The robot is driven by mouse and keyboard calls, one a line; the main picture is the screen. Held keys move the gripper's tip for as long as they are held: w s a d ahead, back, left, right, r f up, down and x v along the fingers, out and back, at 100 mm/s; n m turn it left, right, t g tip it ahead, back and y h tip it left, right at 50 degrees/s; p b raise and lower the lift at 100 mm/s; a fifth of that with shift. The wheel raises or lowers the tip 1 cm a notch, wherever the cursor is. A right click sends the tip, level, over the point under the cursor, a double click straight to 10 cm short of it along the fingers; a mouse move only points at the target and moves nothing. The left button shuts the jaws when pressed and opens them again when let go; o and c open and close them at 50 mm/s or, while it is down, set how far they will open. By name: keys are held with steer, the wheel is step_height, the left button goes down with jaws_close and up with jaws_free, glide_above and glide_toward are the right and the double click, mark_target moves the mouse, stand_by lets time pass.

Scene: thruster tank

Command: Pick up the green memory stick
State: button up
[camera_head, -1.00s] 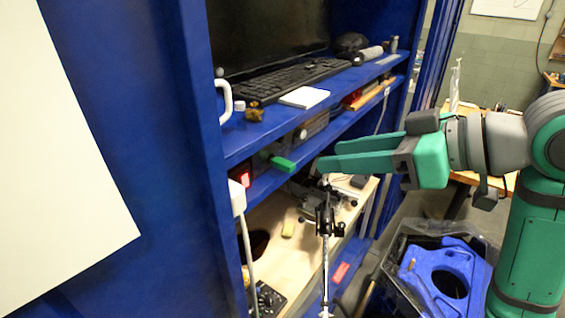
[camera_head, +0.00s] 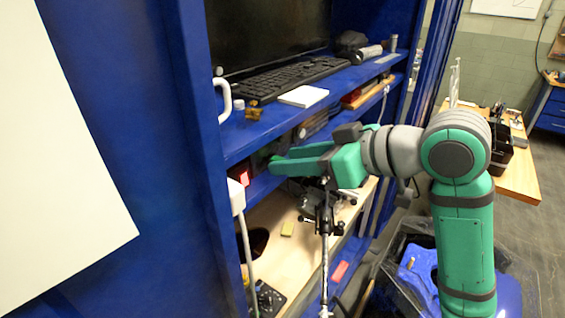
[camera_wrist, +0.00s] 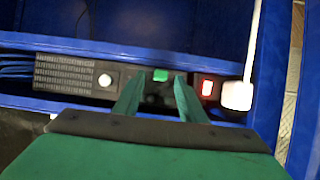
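The green memory stick (camera_wrist: 160,75) shows in the wrist view as a small bright green block at the front of the dark recess on the blue shelf. It appears between my two fingertips; I cannot tell how far ahead of them it is. My gripper (camera_wrist: 158,83) is open, with its fingers apart and neither seen touching the stick. In the head view my gripper (camera_head: 276,162) reaches left into the shelf opening, and its fingers hide the stick or blend with it.
In the wrist view a red lit switch (camera_wrist: 207,87) sits right of the stick, beside a white plug and cable (camera_wrist: 237,94). A grey vented device (camera_wrist: 64,72) lies left. The upper shelf (camera_head: 240,140) holds a keyboard (camera_head: 290,78). A tripod-like stand (camera_head: 325,215) stands below my gripper.

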jaws_close()
steer(key=shift+r, duration=0.1)
steer(key=shift+s+d+r, duration=0.15)
steer(key=shift+d+r, duration=0.3)
steer(key=v, duration=1.5)
steer(key=shift+r, duration=0.15)
steer(key=shift+s+d, duration=0.7)
steer(key=shift+d, duration=0.25)
steer(key=shift+s+d, duration=0.65)
steer(key=shift+d, duration=0.25)
